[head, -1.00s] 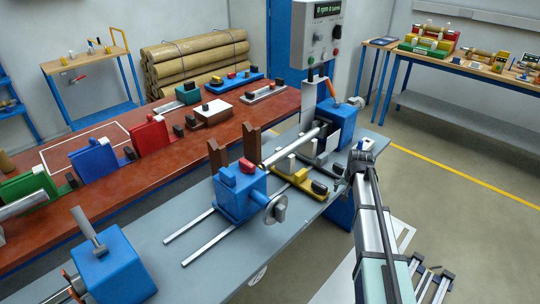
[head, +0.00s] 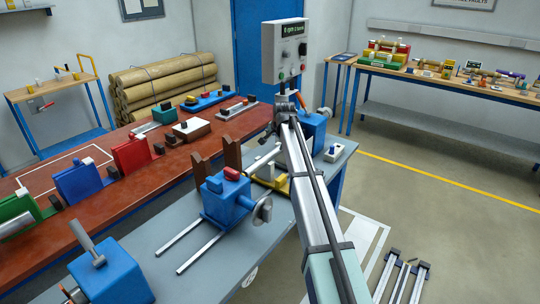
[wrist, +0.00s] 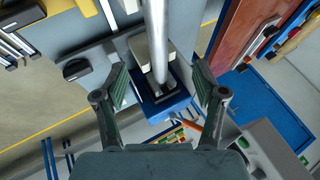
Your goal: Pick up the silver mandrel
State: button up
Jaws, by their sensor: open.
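The silver mandrel (head: 263,161) is a smooth round bar lying along the blue winder, between the near blue block (head: 226,200) and the far blue headstock (head: 314,127). My arm hides part of it in the head view. In the wrist view the mandrel (wrist: 155,35) runs from the top edge down to the blue headstock (wrist: 163,108). My gripper (wrist: 160,82) is open and empty. Its two fingers stand apart on either side of the mandrel's line in that view. The gap in depth between fingers and bar cannot be told.
A control box (head: 287,50) stands on a post behind the headstock. Two brown uprights (head: 232,157) stand beside the near block. A yellow-based stand (head: 268,181) sits under the bar. A red bench (head: 130,185) with coloured fixtures lies to the left.

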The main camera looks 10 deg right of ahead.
aim_at(272, 152)
jog(key=p+x, duration=0.1)
jog(key=x, duration=0.6)
jog(key=shift+w+f+p, duration=0.15)
jog(key=shift+f+p, duration=0.05)
jog(key=shift+p, duration=0.2)
jog(key=shift+s+p+x, duration=0.25)
jog(key=shift+p+x, duration=0.95)
jog(key=shift+x, duration=1.85)
jog(key=shift+f, duration=0.1)
grip_shut()
